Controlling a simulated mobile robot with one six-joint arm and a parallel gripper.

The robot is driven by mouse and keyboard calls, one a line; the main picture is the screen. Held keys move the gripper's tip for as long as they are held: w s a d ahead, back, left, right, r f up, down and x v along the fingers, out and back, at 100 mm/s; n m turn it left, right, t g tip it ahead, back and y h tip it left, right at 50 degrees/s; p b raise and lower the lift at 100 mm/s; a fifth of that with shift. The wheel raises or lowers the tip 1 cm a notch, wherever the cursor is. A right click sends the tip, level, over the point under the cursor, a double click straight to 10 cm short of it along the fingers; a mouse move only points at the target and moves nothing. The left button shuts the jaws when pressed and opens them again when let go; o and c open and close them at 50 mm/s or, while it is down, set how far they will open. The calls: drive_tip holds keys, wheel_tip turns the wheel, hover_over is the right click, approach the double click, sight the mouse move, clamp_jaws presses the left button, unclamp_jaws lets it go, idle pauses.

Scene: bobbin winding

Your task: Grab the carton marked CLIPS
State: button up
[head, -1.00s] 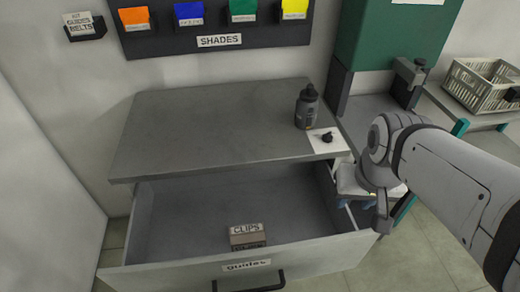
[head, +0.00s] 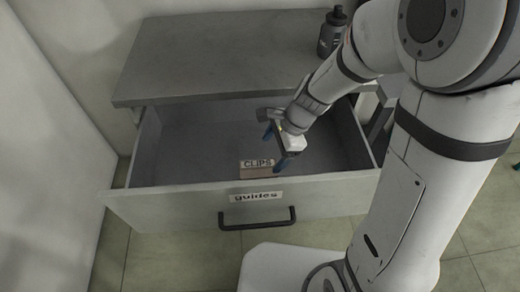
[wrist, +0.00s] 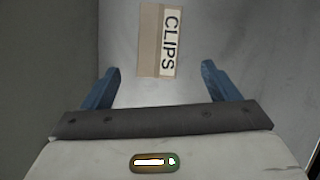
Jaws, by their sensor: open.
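The carton marked CLIPS (head: 257,168) is a small brown box with a white label, lying in the open drawer (head: 200,205) near its front wall. My gripper (head: 277,150) is over the drawer, just above and beside the carton in the head view. In the wrist view, the carton (wrist: 158,40) shows ahead of the fingers, lined up between them but beyond their tips. My gripper (wrist: 159,82) is open with nothing between its blue fingers. The carton's lower part is hidden behind the drawer front in the head view.
The drawer front carries a label reading "guides" and a dark handle (head: 257,218). The grey cabinet top (head: 220,50) overhangs the drawer's back. A dark bottle (head: 332,32) stands at its right end. The rest of the drawer floor looks empty.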

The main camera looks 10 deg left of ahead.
sight(260, 169)
drive_tip(key=f, duration=0.1)
drive_tip(key=a+f+m, duration=0.1)
drive_tip(key=f, duration=0.1)
drive_tip(key=a+f+m+b, duration=0.1)
drive_tip(key=shift+a+f, duration=0.25)
drive_tip(key=shift+s+b+x, duration=0.2)
drive_tip(key=shift+b+x, duration=0.45)
drive_tip(key=shift+x, duration=1.1)
drive_tip(key=shift+s+b+x, duration=0.2)
drive_tip(key=shift+b+x, duration=0.45)
drive_tip(key=shift+x, duration=1.1)
drive_tip(key=shift+d, duration=0.1)
drive_tip(key=shift+f, duration=0.25)
drive_tip(key=shift+c, duration=0.3)
drive_tip(key=c, duration=1.1)
